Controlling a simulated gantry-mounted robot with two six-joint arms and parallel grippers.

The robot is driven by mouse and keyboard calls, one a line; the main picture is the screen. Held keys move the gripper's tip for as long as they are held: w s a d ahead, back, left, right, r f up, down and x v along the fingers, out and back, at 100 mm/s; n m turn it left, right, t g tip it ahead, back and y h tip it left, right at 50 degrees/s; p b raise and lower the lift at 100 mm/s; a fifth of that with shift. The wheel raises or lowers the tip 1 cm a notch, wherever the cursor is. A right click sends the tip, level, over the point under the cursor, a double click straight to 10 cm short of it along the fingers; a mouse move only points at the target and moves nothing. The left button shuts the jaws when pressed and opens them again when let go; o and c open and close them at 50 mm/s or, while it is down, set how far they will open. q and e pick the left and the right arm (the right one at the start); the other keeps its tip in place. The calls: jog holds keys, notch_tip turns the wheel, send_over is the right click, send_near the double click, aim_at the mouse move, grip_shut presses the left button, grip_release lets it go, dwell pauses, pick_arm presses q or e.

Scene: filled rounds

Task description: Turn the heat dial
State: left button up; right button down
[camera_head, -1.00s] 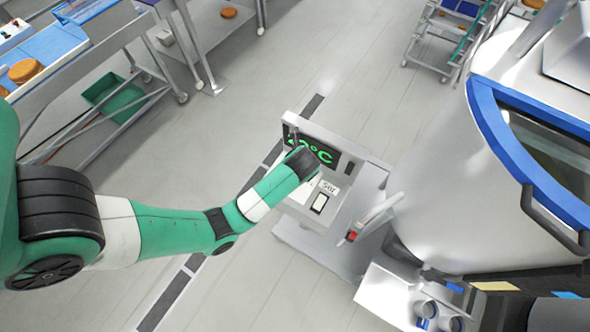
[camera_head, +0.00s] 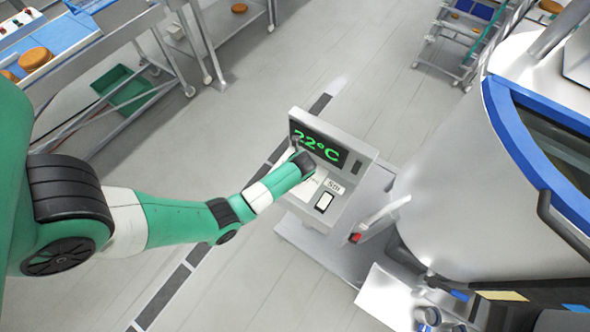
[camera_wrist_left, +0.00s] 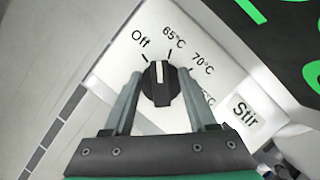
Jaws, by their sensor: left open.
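The heat dial (camera_wrist_left: 159,84) is a black knob with a white pointer line, in the middle of the left wrist view. Its pointer lies between the "Off" mark and the "65°C" mark, nearer 65°C. My left gripper (camera_wrist_left: 158,88) is open, with one finger on each side of the dial; I cannot tell whether they touch it. In the head view my left gripper (camera_head: 300,162) is over the control panel (camera_head: 350,188), and my arm hides the dial. The panel's display (camera_head: 318,146) reads 22°C in green. My right gripper is not in view.
A "Stir" label (camera_wrist_left: 244,112) and a white switch (camera_head: 324,201) sit beside the dial area. A large steel vessel with a blue rim (camera_head: 520,130) stands at the right. Conveyor tables (camera_head: 100,60) stand at the upper left.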

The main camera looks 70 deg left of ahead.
pick_arm(q)
grip_shut()
jog(key=shift+r, duration=0.1)
jog(key=m+p, duration=0.1)
jog(key=p, duration=0.2)
jog(key=m+t+p, duration=0.1)
jog(key=m+p, duration=0.1)
jog(key=shift+r+p, duration=0.35)
jog(key=shift+p, duration=0.05)
jog(key=shift+f+m+p, duration=0.15)
jog(key=shift+m+p, duration=0.15)
jog(key=shift+m, duration=0.1)
jog(key=shift+f+t, duration=0.15)
jog(key=shift+t, duration=0.15)
jog(key=shift+f, duration=0.15)
